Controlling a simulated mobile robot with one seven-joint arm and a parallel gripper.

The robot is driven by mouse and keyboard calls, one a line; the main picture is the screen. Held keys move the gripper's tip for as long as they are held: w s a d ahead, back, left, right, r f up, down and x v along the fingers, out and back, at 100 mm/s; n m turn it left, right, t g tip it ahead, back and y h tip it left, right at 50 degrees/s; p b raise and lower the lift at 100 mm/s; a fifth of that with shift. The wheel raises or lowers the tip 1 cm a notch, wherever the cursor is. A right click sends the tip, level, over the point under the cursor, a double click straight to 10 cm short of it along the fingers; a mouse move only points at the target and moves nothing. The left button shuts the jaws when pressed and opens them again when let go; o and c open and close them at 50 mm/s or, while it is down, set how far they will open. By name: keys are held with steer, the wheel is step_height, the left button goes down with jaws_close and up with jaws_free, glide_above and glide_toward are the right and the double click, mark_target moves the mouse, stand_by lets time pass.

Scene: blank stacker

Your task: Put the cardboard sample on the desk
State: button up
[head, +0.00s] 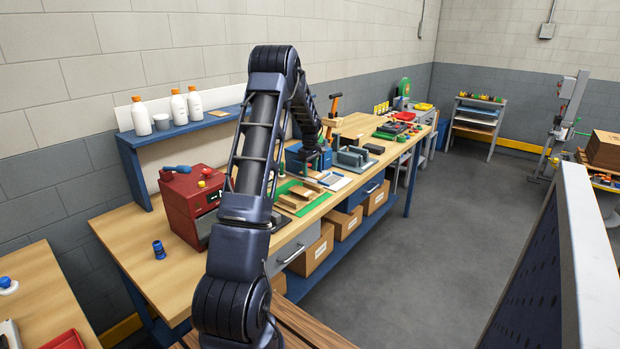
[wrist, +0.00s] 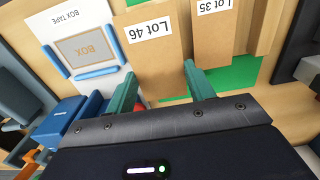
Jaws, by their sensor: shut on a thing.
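In the wrist view my gripper (wrist: 160,72) has its two green fingers on either side of a brown cardboard sample (wrist: 165,58) labelled "Lot 46", and is shut on it. A second cardboard sample (wrist: 222,42), labelled "Lot 35", lies beside it to the right. In the head view my arm reaches down to the wooden workbench (head: 130,235), where cardboard pieces (head: 300,193) lie near the gripper. Whether the held sample touches the mat cannot be told. Another wooden desk top (head: 40,290) shows at lower left.
A white "BOX TAPE" board (wrist: 105,35) lies left of the held sample. On the bench are a red machine (head: 185,210), a blue cup-like item (head: 159,250) and a grey fixture (head: 352,158). White bottles (head: 141,117) stand on a shelf behind. The bench's front left is mostly clear.

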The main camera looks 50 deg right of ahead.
mark_target(310, 172)
steer(key=shift+f, duration=1.95)
steer(key=shift+f, duration=0.45)
steer(key=o, duration=0.9)
steer(key=shift+o, duration=0.2)
steer(key=r, duration=1.1)
steer(key=shift+w+a+r, duration=0.1)
steer(key=shift+w+r, duration=0.1)
steer(key=shift+w, duration=0.05)
